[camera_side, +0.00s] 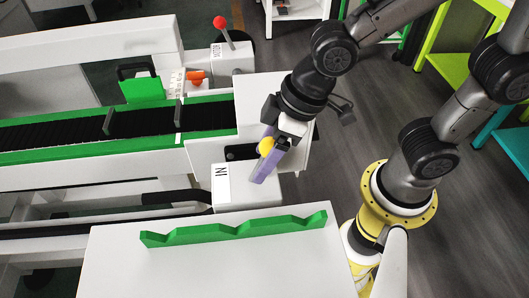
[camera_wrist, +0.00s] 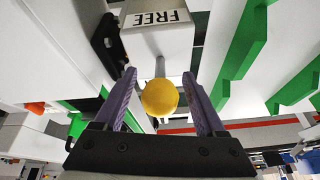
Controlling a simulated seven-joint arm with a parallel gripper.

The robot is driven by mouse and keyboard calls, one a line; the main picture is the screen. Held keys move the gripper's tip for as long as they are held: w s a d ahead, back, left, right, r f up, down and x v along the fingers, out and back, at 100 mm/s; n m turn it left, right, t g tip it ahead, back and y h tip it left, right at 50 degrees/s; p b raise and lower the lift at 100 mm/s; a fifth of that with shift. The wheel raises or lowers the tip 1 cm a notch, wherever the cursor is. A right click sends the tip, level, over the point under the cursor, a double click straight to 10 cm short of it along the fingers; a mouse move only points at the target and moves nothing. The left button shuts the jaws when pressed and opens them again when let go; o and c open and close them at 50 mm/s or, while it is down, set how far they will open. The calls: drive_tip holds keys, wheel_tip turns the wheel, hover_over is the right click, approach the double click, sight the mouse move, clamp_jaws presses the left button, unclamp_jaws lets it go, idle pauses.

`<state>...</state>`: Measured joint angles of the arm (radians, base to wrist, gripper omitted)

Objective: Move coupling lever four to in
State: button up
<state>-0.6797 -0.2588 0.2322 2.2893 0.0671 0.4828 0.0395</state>
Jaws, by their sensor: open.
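A lever with a yellow ball knob (camera_side: 266,146) stands on a white box (camera_side: 240,188) marked "IN". The knob also shows in the wrist view (camera_wrist: 160,98), with its grey shaft running up to a white face marked "FREE" (camera_wrist: 158,17). My gripper (camera_side: 261,166) is open, its purple fingers on either side of the yellow knob. In the wrist view my gripper (camera_wrist: 159,77) shows narrow gaps between knob and fingers. No number four is readable on the lever. In the side view the near finger hides most of the shaft.
A green-edged conveyor (camera_side: 50,135) runs left. A green notched rail (camera_side: 235,230) lies on the white front surface. Open floor (camera_side: 390,95) is at the right.

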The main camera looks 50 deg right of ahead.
drive_tip(key=shift+c, duration=0.3)
clamp_jaws()
idle(1.1)
